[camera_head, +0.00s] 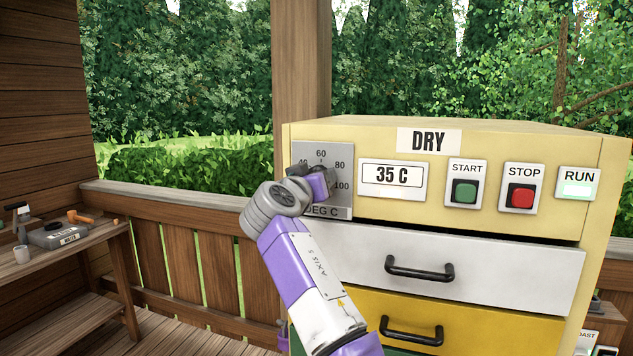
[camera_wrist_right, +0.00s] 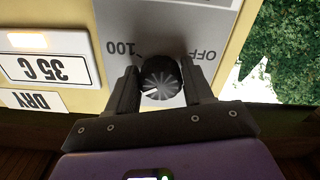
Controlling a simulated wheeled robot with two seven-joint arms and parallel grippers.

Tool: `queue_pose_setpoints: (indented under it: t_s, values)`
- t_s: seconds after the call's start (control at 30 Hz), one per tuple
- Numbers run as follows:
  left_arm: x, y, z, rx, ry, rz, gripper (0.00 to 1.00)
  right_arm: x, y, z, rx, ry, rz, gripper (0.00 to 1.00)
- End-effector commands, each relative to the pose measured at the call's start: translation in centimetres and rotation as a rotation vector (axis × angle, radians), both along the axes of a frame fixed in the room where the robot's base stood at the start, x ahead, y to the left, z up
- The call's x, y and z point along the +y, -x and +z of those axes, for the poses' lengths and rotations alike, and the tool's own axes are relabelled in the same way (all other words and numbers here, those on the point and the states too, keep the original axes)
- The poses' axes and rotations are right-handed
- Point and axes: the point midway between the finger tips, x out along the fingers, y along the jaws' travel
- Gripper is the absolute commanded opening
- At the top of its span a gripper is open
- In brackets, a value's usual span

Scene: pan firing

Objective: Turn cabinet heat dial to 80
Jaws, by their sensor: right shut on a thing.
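The heat dial (camera_wrist_right: 162,80) is a round dark knob with a pale spoked face, on a grey plate (camera_head: 309,154) at the cabinet's upper left. In the wrist view the gripper (camera_wrist_right: 163,88) has one finger on each side of the knob. The gripper hides the knob's pointer in the head view. My left gripper is out of view.
The yellow cabinet (camera_head: 376,209) carries a display (camera_head: 393,179) reading 35 C, a green START button (camera_head: 465,191), a red STOP button (camera_head: 521,198) and a lit RUN lamp (camera_head: 577,189). Drawers (camera_head: 500,271) with black handles are below. A wooden workbench (camera_head: 75,243) stands left.

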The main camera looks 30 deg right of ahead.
Motion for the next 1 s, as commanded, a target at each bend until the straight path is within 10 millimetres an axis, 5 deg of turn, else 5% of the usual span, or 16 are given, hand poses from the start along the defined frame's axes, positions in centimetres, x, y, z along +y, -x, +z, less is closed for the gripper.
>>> queue_pose_setpoints:
  t_s: [0.37, 0.4, 0.53, 1.0]
  values:
    - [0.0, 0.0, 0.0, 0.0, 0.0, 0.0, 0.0, 0.0, 0.0, 0.0, -0.003, -0.004, 0.0, 0.21]
    - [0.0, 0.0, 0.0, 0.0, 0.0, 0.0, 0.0, 0.0, 0.0, 0.0, -0.003, -0.004, 0.0, 0.53]
    - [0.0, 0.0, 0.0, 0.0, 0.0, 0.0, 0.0, 0.0, 0.0, 0.0, -0.003, -0.003, 0.0, 0.73]
    - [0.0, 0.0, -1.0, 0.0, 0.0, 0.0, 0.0, 1.5, 1.1, -0.2, -0.005, -0.002, 0.003, 0.73]
